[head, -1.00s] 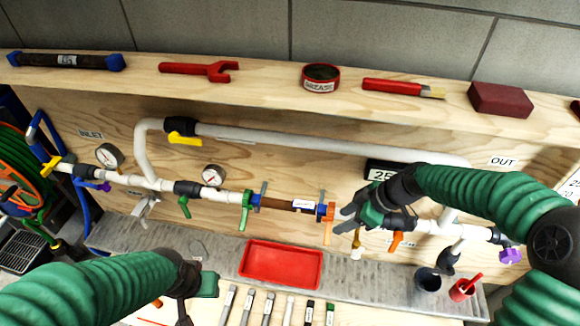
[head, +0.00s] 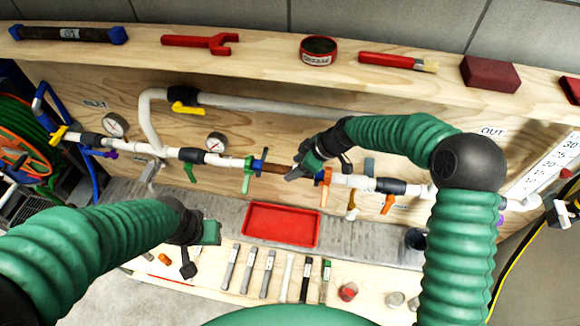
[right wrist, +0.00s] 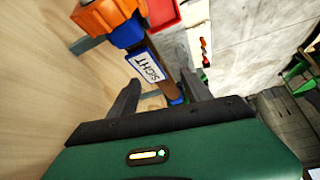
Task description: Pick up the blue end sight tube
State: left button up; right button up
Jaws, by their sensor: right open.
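A brown sight tube with blue ends (head: 277,168) sits in the white pipe line on the wooden panel, between a green-handled valve (head: 248,176) and an orange-handled valve (head: 325,187). In the right wrist view its SIGHT label (right wrist: 149,67) faces me. My right gripper (head: 294,173) is at the tube's right part and hides some of it. In the right wrist view my right gripper (right wrist: 160,92) is open, its fingers either side of the tube; contact is unclear. A dark tube with blue ends (head: 70,34) lies on the shelf. My left gripper (head: 188,268) hangs low left; its jaws are unclear.
A red tray (head: 280,224) lies below the pipe, with several tools (head: 268,273) in front of it. A red wrench (head: 200,42), grease tin (head: 318,50), brush (head: 398,62) and dark red block (head: 490,73) lie on the shelf. Gauges (head: 215,142) stand above the pipe.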

aim_at(288, 170)
jog(key=shift+x, duration=1.2)
jog(key=shift+w+a, duration=0.15)
jog(key=shift+a, duration=0.25)
jog(key=c, duration=0.4)
jog(key=shift+d, duration=0.2)
grip_shut()
